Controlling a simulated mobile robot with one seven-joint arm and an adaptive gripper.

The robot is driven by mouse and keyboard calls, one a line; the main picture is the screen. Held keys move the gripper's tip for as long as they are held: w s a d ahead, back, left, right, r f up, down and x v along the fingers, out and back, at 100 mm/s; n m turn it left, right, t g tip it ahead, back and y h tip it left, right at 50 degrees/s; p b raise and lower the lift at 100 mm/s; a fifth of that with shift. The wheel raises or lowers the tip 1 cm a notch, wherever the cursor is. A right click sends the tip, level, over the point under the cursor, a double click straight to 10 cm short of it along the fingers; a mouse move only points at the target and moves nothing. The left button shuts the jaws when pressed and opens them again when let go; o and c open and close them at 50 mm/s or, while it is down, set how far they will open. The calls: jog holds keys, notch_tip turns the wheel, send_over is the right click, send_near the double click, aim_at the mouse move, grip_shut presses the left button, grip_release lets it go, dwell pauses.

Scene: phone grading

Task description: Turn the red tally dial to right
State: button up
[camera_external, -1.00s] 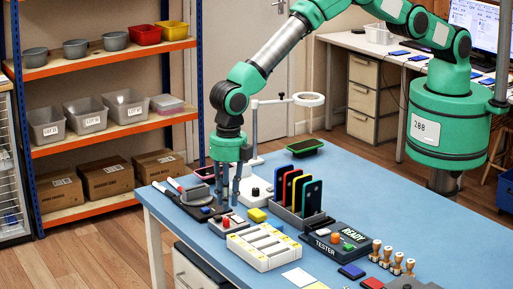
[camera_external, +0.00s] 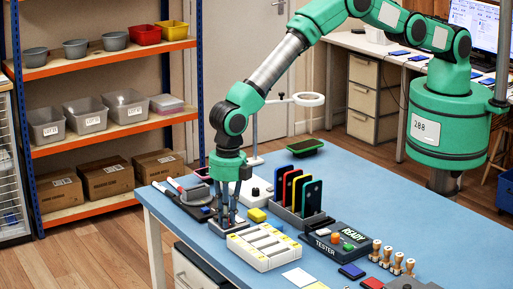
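The tally dial's small box (camera_external: 240,220) stands near the table's left front edge, behind the white slotted tray. Its red knob is largely hidden by my gripper (camera_external: 228,222). My gripper points straight down, with its fingertips low at the dial, one on each side of where the knob stands. At this size I cannot tell whether the fingers touch the knob or are apart from it.
The white slotted tray (camera_external: 263,247) is just in front of the dial. A yellow block (camera_external: 257,215) is close on the right. The phone rack (camera_external: 302,218) and tester (camera_external: 335,240) stand further right.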

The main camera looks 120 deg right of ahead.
grip_shut()
jog(key=shift+m+b, duration=0.3)
jog(key=shift+m, duration=0.1)
jog(key=m+b, duration=0.2)
jog(key=m, duration=0.3)
jog(key=shift+f+b, duration=0.1)
jog(key=shift+b, duration=0.3)
jog(key=m+b, duration=0.1)
jog(key=m, duration=0.2)
jog(key=shift+m+h, duration=0.3)
jog(key=shift+m, duration=0.1)
jog(key=shift+m+g+b, duration=0.3)
jog(key=shift+m+b, duration=0.45)
jog(key=shift+m, duration=1.35)
jog(key=shift+o, duration=2)
grip_release()
